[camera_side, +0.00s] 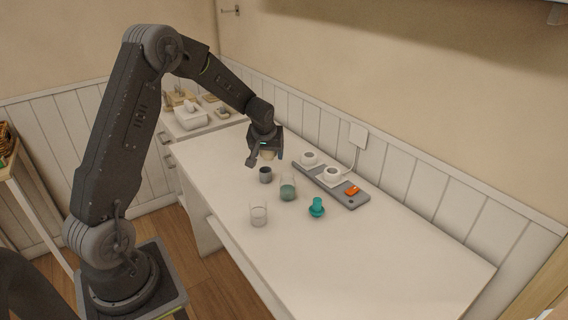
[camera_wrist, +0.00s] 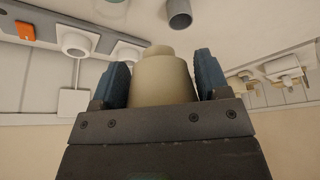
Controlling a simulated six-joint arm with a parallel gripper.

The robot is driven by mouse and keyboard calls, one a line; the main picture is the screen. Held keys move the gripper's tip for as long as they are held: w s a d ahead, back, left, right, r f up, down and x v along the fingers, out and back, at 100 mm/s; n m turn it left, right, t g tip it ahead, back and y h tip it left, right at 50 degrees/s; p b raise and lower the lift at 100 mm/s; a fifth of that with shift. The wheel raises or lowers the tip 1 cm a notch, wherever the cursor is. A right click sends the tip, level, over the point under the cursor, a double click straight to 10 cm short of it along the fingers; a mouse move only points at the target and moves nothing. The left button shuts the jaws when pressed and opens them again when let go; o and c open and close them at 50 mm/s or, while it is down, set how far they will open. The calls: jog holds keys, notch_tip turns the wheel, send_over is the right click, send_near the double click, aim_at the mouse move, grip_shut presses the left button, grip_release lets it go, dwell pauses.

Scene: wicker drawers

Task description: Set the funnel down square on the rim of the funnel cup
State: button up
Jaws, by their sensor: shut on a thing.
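My gripper (camera_side: 266,157) is shut on a beige stepped piece, which looks like the funnel (camera_wrist: 163,82). In the wrist view the piece sits between the two blue finger pads, its narrower end pointing away from the gripper. In the side view only a little of the funnel (camera_side: 268,155) shows under the gripper. A small dark grey cup, probably the funnel cup (camera_side: 265,175), stands on the white table just below. It also shows in the wrist view (camera_wrist: 179,15), beyond the narrow end and apart from it. Its inside is hard to make out.
A glass with teal liquid (camera_side: 287,190), a clear glass (camera_side: 258,215) and a teal stemmed piece (camera_side: 317,208) stand nearby. A grey strip (camera_side: 345,192) with white round fittings and an orange switch (camera_side: 352,190) lies by the wall. The table's front right is clear.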

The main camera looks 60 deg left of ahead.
jog(key=s+a+r, duration=0.3)
jog(key=w+a+f, duration=0.5)
jog(key=w+f, duration=0.1)
jog(key=shift+w+a+f+n, duration=0.15)
jog(key=shift+w+f+n, duration=0.2)
jog(key=shift+f+n, duration=0.05)
jog(key=shift+f, duration=0.1)
jog(key=shift+f, duration=2.75)
jog(key=shift+f, duration=1.4)
jog(key=o, duration=1)
jog(key=shift+r, duration=0.1)
jog(key=v, duration=1.3)
jog(key=shift+d+r, duration=0.3)
